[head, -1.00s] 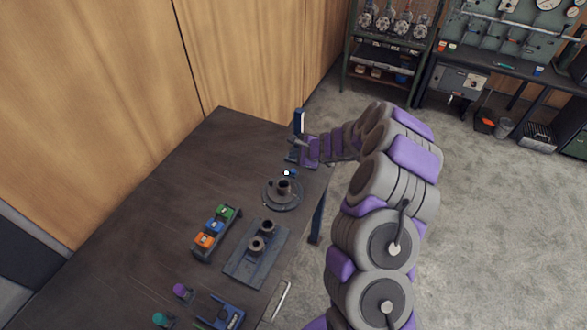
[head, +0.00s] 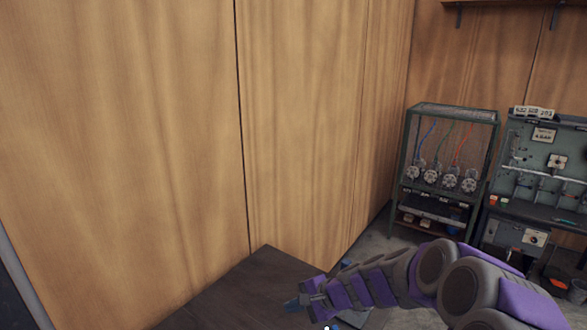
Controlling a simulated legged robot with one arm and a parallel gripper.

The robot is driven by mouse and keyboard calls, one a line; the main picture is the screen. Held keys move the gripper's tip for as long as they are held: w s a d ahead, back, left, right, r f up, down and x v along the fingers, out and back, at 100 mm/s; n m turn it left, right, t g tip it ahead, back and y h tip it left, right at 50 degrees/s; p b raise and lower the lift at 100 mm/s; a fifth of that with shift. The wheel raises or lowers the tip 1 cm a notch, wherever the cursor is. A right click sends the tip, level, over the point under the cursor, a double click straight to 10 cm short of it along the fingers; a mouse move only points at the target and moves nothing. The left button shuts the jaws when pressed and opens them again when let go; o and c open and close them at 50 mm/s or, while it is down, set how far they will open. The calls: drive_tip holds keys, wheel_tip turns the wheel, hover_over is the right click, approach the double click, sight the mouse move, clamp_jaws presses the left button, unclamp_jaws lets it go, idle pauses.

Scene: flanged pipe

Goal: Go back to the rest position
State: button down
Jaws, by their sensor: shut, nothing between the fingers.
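My gripper (head: 296,304) is near the bottom of the head view, on the end of my purple and grey arm, which reaches in from the lower right. Its fingers point left and look shut and empty. The flanged pipe is not in view.
Tall wooden wall panels (head: 300,130) stand right behind the table. A green rack (head: 448,165) with several round valves stands at the right, beside a workbench (head: 545,195) with tools. Grey floor (head: 385,238) shows between the table and the rack.

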drive_tip(key=s+r+n+g+h, duration=0.1)
drive_tip(key=s+r+n+g, duration=0.15)
drive_tip(key=s, duration=0.65)
drive_tip(key=s+r+n+g+h, duration=0.1)
drive_tip(key=s+r+n, duration=0.25)
drive_tip(key=s, duration=0.45)
drive_tip(key=s+d+n+g+h, duration=0.1)
drive_tip(key=s+d+n+h, duration=0.1)
drive_tip(key=s+d, duration=0.5)
drive_tip(key=s+d+f+n+g+h, duration=0.1)
drive_tip(key=s+d+h, duration=0.3)
drive_tip(key=s, duration=1.1)
drive_tip(key=d+n, duration=0.1)
drive_tip(key=d, duration=0.1)
drive_tip(key=shift+s+d+f+h+b, duration=0.15)
drive_tip(key=shift+s+d+h+b, duration=0.05)
drive_tip(key=shift+d+h+b, duration=0.2)
drive_tip(key=shift+g, duration=0.25)
